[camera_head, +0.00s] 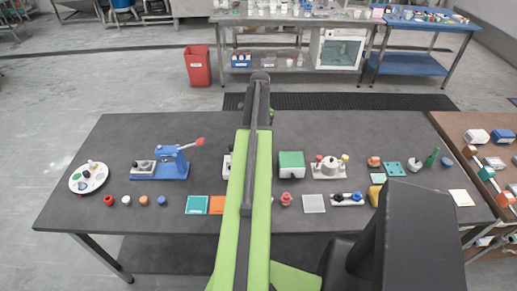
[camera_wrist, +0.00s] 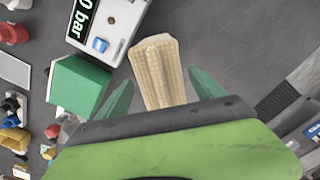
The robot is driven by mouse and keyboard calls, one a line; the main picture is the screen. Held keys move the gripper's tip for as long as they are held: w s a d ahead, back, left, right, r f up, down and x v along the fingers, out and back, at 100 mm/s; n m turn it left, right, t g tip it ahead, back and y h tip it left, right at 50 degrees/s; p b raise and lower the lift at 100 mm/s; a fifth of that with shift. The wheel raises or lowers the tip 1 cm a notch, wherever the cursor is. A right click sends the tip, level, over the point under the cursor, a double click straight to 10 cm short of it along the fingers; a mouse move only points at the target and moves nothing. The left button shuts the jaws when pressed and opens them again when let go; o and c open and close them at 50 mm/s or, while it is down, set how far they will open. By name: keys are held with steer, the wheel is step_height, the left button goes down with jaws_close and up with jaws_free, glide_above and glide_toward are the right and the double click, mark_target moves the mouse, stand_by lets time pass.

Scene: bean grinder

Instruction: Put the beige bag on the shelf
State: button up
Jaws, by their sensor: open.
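The beige bag (camera_wrist: 158,72) shows in the wrist view as a pale, ridged, upright-looking shape. It is between the two green fingers of my gripper (camera_wrist: 161,80), with visible gaps on both sides. My gripper is open. The bag's lower end is hidden by my gripper's body. In the head view my green arm reaches over the table, and the bag is not visible there. A metal bench with a lower shelf (camera_head: 268,68) stands at the back in the head view; I cannot tell whether it is the task's shelf.
The dark table (camera_head: 330,135) carries a green box (camera_head: 291,164), a blue press (camera_head: 172,163), a round palette (camera_head: 88,178) and several small parts. In the wrist view a white device (camera_wrist: 110,28) marked "0 bar" is left of the bag. A red bin (camera_head: 197,66) stands behind the table.

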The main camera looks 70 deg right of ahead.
steer(key=shift+w+a+f+b, duration=0.1)
steer(key=shift+w+f+b, duration=0.05)
steer(key=shift+f+b, duration=2.8)
steer(key=shift+p, duration=0.45)
jaws_close()
